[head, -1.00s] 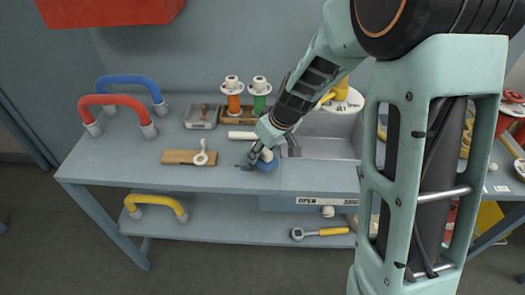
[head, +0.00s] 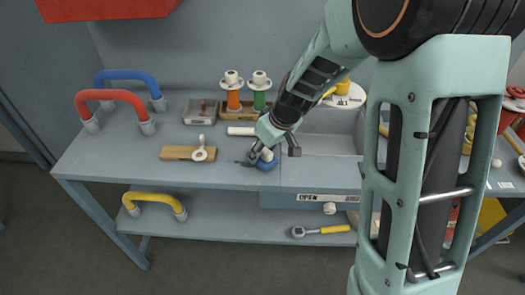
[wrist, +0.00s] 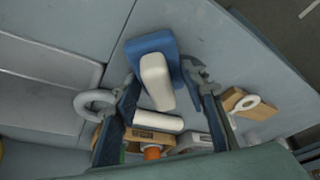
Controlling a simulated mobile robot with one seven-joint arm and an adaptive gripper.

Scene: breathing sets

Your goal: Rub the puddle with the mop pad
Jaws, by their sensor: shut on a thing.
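The mop pad (head: 268,165) is blue with a white upright handle and sits on the workbench near its front edge. In the wrist view the blue pad (wrist: 142,45) and its white handle (wrist: 155,75) lie between my fingers. My gripper (head: 262,155) is shut on the handle; it also shows in the wrist view (wrist: 162,82). A small dark patch shows just left of the pad in the head view. I cannot tell whether it is the puddle or a fingertip. The rest of the puddle is not distinguishable, perhaps hidden by the pad.
A wooden block with a white ring (head: 190,153) lies left of the pad. Red (head: 113,96) and blue handles stand at left. Bare bench lies in front of the block.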

